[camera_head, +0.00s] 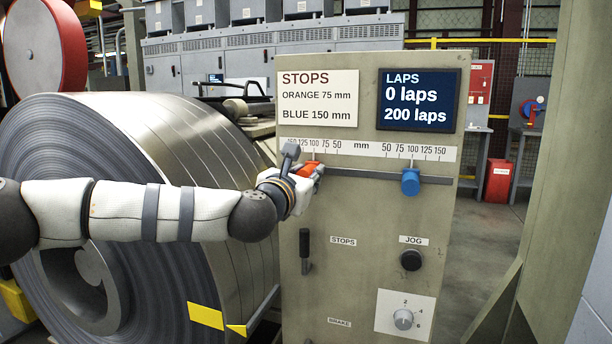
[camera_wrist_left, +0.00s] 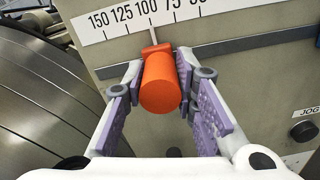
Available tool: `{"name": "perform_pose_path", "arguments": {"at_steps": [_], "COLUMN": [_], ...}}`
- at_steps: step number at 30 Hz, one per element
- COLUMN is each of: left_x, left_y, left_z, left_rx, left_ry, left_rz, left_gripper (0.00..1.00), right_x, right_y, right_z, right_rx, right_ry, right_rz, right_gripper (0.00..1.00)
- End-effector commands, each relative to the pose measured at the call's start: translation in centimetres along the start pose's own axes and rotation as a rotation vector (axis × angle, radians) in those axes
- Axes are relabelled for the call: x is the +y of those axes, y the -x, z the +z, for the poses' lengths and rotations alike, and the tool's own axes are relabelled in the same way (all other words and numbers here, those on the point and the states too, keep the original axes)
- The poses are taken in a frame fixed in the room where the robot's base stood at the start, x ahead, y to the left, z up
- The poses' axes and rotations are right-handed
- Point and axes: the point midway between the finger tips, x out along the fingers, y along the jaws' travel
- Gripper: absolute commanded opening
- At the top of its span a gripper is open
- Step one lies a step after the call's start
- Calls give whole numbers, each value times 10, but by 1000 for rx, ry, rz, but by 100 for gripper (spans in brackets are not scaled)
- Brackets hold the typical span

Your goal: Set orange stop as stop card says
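The stop card (camera_head: 317,99) reads ORANGE 75 mm and BLUE 150 mm. The orange stop (camera_head: 308,169) sits on the rail under the left half of the mm scale (camera_head: 362,149). Its pointer stands at about the 100 mark. In the left wrist view the orange stop (camera_wrist_left: 161,84) is a round knob with a finger of my left gripper (camera_wrist_left: 161,75) on each side. The fingers look closed against it. In the head view my left gripper (camera_head: 301,184) partly hides the stop. The blue stop (camera_head: 410,182) hangs on the right half, near 100. My right gripper is not in view.
A screen (camera_head: 418,100) shows 0 laps and 200 laps. Below the rail are a black lever (camera_head: 305,250), a JOG knob (camera_head: 411,260) and a dial (camera_head: 403,319). A large steel coil (camera_head: 150,190) stands left of the panel, behind my left arm.

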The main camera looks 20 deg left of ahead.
Motion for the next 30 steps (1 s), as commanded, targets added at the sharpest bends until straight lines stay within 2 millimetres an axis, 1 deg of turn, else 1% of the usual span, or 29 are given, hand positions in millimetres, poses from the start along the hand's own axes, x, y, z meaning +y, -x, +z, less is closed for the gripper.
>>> {"name": "perform_pose_path", "arguments": {"at_steps": [5, 9, 11, 17, 18, 20, 21, 30], "left_x": [-3, -20, -25, -25, -25, -25, -25, -25], "left_y": [0, 0, 0, 0, 0, 0, 0, 2], "left_z": [0, 3, 4, 5, 4, 4, 4, 5], "left_rx": [0, 2, 2, 2, 2, 2, 2, 1], "left_ry": [-1, -1, 0, 0, 0, 0, 0, 0], "left_rz": [0, -2, -2, 0, -1, -1, -1, 0], "left_gripper": [0, 0, 0, 0, 28, 41, 46, 46], "right_x": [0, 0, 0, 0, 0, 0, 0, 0], "right_y": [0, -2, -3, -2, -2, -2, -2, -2], "right_z": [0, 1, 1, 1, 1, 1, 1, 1], "right_rx": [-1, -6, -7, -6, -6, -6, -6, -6], "right_ry": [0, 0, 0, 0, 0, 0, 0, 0], "right_rz": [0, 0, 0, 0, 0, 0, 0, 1], "right_gripper": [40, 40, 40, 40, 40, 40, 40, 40]}}
